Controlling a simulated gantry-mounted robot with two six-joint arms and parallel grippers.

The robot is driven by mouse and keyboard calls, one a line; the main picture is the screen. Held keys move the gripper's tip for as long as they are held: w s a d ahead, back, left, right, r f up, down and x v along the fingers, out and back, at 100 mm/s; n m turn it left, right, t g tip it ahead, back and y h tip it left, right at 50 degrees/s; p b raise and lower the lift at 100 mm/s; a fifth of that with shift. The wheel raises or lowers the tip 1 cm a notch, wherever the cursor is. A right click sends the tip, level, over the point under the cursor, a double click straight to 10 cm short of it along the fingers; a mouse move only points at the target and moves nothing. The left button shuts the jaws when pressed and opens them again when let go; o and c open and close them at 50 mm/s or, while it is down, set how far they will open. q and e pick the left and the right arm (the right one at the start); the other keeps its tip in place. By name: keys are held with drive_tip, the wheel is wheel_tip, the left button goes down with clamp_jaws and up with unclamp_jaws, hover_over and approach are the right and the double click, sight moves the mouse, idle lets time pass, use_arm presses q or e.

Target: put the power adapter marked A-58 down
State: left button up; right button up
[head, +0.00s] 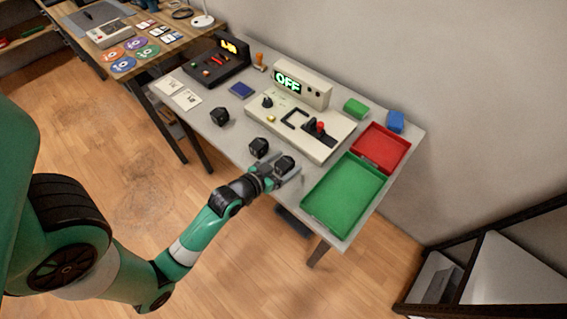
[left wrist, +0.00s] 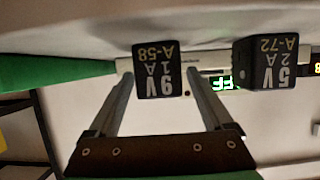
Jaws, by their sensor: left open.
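The power adapter marked A-58 (left wrist: 157,70) is a black block with white print reading 9V 1A, upside down in the left wrist view. In the head view the adapter (head: 285,162) appears to stand on the grey table near its front edge. My left gripper (head: 284,174) is open around it. In the left wrist view the fingers of the gripper (left wrist: 163,85) lie on either side of the adapter, with gaps on both sides. My right gripper is not in view.
A similar black adapter marked A-72 (head: 258,147) stands close to the left, and another black adapter (head: 219,116) farther left. A green tray (head: 309,211) and a red tray (head: 404,138) lie to the right. A beige device with an OFF display (head: 313,96) stands behind.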

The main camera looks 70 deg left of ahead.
use_arm(q)
drive_tip(key=shift+s+r, duration=0.15)
drive_tip(key=shift+r, duration=0.05)
drive_tip(key=p+v, duration=0.3)
drive_tip(key=v, duration=0.8)
drive_tip(key=shift+s+d+p, duration=0.15)
drive_tip(key=shift+s+p, duration=0.15)
drive_tip(key=shift+p, duration=0.05)
drive_tip(key=w+d+r+m+t+h, duration=0.15)
drive_tip(key=w+r+t, duration=0.25)
drive_tip(key=w+r, duration=0.7)
drive_tip(key=w+d+r+m+t+h, duration=0.15)
drive_tip(key=w+r+t, duration=0.25)
drive_tip(key=w+r, duration=0.75)
drive_tip(key=s+d+r+m+t+h, duration=0.1)
drive_tip(key=d+r, duration=0.3)
drive_tip(key=r, duration=0.7)
drive_tip(key=s+d+r+m+t+h, duration=0.1)
drive_tip(key=s+d+r+t+h, duration=0.1)
drive_tip(key=r, duration=1)
drive_tip(key=s+d+r+m+t+h, duration=0.1)
drive_tip(key=s+d+r+t+h, duration=0.1)
drive_tip(key=s+d+r+t, duration=0.2)
drive_tip(key=d+r, duration=0.3)
drive_tip(key=r, duration=0.4)
drive_tip(key=shift+r+m+t+h, duration=0.15)
drive_tip(key=shift+m+t+h, duration=0.15)
